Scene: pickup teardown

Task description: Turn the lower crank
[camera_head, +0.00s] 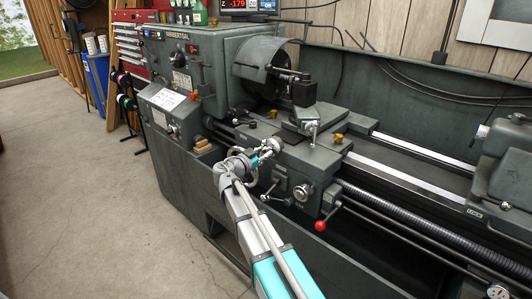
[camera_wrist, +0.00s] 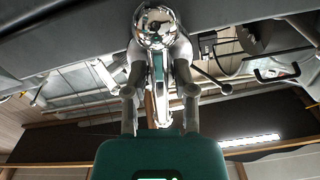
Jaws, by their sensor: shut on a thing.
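My gripper (camera_head: 262,152) is at the front of the lathe carriage, at the lower crank, below the tool slide. In the wrist view my gripper (camera_wrist: 160,45) has its two fingers closed around a shiny chrome rounded part (camera_wrist: 155,25), which looks like the crank's handle or hub. The fingers and wrist hide most of the crank in the head view, so its angle cannot be told. A smaller upper crank (camera_head: 311,128) on the tool slide stands free, above and right of my gripper.
The grey carriage front (camera_head: 300,187) has levers and a red-knobbed lever (camera_head: 320,226) close to the right of my arm. The headstock and chuck (camera_head: 253,75) are behind. The long lead screw (camera_head: 400,225) runs right. Open concrete floor (camera_head: 75,190) lies left.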

